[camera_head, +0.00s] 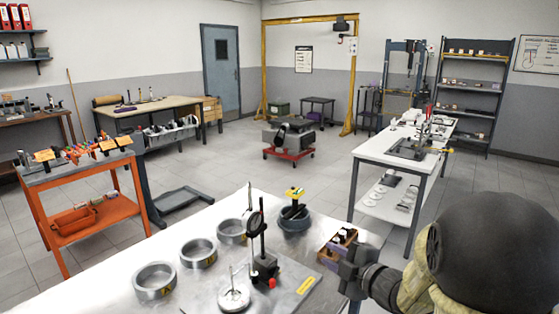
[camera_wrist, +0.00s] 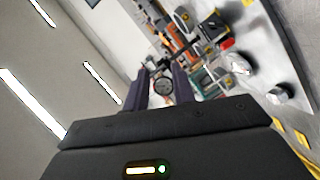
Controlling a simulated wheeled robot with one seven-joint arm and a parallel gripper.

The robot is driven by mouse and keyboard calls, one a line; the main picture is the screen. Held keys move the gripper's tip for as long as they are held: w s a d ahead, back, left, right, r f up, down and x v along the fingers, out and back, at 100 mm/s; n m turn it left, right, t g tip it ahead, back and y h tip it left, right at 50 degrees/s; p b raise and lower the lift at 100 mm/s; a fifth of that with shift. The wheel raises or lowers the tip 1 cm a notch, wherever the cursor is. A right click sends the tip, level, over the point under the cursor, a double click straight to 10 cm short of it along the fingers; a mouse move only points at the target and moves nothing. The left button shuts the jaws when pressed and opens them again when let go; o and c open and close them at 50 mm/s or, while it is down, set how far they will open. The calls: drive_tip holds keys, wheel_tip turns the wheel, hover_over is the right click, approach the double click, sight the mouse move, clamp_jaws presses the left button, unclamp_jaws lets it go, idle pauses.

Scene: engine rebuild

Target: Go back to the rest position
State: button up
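My gripper (camera_wrist: 163,90) shows in the wrist view with its two dark fingers apart. A small round dial shows in the gap between them; it looks to be beyond the fingers, not held. In the head view my arm comes in from the lower right, and its dark end, my gripper (camera_head: 357,270), is over the right edge of the near metal table (camera_head: 90,293). The fingertips are hard to make out there. The wrist view is strongly tilted, with ceiling lights on the left and a table with parts on the right.
The near table bears several metal rings (camera_head: 155,280), a dial gauge stand (camera_head: 264,265), a dark bowl (camera_head: 295,219) and a parts box (camera_head: 338,247) close to my gripper. A white workbench (camera_head: 390,157) stands behind. An orange cart (camera_head: 85,215) is left. Mid-floor is open around a red dolly (camera_head: 288,153).

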drive_tip(key=s+d+f+m+g+h+p, duration=0.2)
drive_tip(key=s+m+g+h+p, duration=0.6)
drive_tip(key=s+m, duration=1)
drive_tip(key=f+m+g, duration=0.1)
drive_tip(key=g, duration=0.1)
drive_tip(key=shift+s+f+m+g, duration=0.2)
drive_tip(key=shift+s+m+g, duration=0.05)
drive_tip(key=shift+m+g, duration=0.05)
drive_tip(key=shift+d, duration=0.1)
